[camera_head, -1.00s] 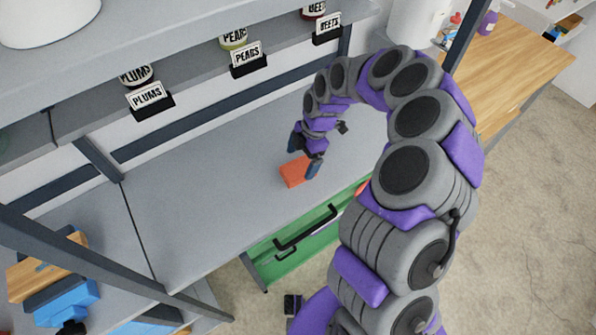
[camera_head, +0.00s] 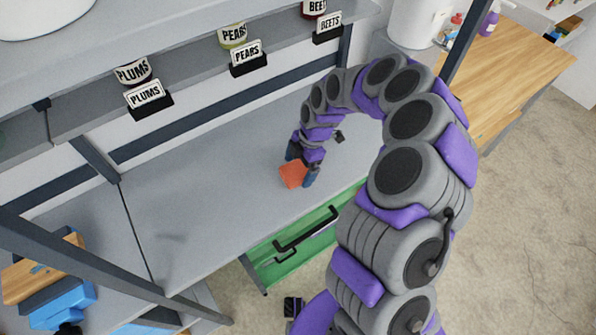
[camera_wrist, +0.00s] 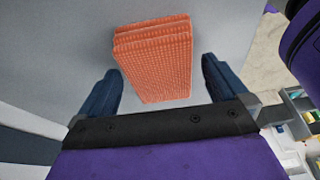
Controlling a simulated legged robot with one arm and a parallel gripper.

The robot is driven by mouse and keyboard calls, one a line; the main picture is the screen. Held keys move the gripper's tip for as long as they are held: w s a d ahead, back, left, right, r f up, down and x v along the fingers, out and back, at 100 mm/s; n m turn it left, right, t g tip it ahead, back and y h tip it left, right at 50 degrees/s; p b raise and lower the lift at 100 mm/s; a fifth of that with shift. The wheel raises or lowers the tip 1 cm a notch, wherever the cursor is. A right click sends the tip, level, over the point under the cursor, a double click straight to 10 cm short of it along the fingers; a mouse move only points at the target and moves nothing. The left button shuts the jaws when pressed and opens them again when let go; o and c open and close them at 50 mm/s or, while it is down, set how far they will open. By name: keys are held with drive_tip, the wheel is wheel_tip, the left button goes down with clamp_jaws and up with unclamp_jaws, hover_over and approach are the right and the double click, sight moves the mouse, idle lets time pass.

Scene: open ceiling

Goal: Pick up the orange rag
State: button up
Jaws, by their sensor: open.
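The orange rag (camera_head: 292,175) lies folded on the grey worktop, close to its front edge. In the wrist view the rag (camera_wrist: 156,60) is a thick folded block with a bumpy weave. My gripper (camera_head: 302,173) is low over the worktop at the rag. In the wrist view my gripper (camera_wrist: 160,88) is open, with one dark blue finger on each side of the rag's near part. Gaps show between the fingers and the rag, so it is not gripped. In the head view the fingers hide part of the rag.
A green drawer (camera_head: 290,250) with a black handle is below the worktop's front edge. A shelf above holds cans labelled plums (camera_head: 133,72), pears (camera_head: 233,36) and beets. The worktop (camera_head: 190,210) left of the rag is clear. Blue tools (camera_head: 65,302) are at the lower left.

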drive_tip(key=shift+c, duration=0.3)
drive_tip(key=c, duration=0.9)
